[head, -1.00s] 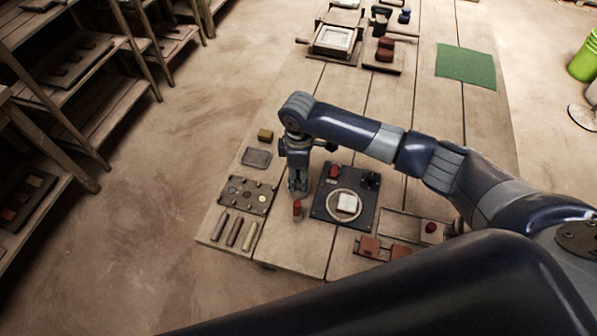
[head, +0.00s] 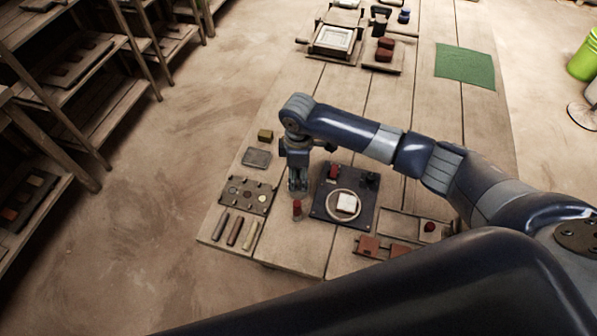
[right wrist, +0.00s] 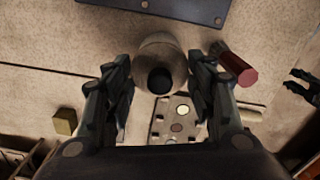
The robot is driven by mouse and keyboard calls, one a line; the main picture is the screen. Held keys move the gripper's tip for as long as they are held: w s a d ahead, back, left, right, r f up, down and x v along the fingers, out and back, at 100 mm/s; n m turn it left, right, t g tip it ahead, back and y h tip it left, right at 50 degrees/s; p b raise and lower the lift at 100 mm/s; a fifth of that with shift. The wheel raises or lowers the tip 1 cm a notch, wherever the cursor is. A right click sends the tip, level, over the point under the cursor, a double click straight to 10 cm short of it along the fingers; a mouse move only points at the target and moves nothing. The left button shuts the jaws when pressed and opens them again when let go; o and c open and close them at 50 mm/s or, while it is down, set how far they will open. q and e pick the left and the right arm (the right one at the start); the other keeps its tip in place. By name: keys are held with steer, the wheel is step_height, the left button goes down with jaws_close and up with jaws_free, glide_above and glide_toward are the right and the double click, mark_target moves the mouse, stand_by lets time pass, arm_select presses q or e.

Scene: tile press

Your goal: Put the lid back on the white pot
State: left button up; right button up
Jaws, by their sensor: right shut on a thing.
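My right gripper (head: 298,187) is low over the near left part of the table, just behind a small red-topped jar (head: 297,208). In the right wrist view its fingers (right wrist: 160,82) stand on either side of a pale, round, pot-like thing (right wrist: 160,48) with a dark round centre, and are shut on it. I cannot tell if the dark centre is an opening or a lid. I cannot pick out a separate lid.
Right of the gripper is a dark board (head: 325,208) with a ring and white tile. A green mat (head: 465,67) lies farther back.

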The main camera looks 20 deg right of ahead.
steer(key=shift+f+p, duration=0.15)
steer(key=shift+p, duration=0.45)
stand_by(0.9)
stand_by(0.3)
steer(key=o, duration=0.9)
steer(key=shift+o, duration=0.2)
steer(key=o, duration=0.5)
steer(key=shift+r+p, duration=3.5)
steer(key=shift+p, duration=0.4)
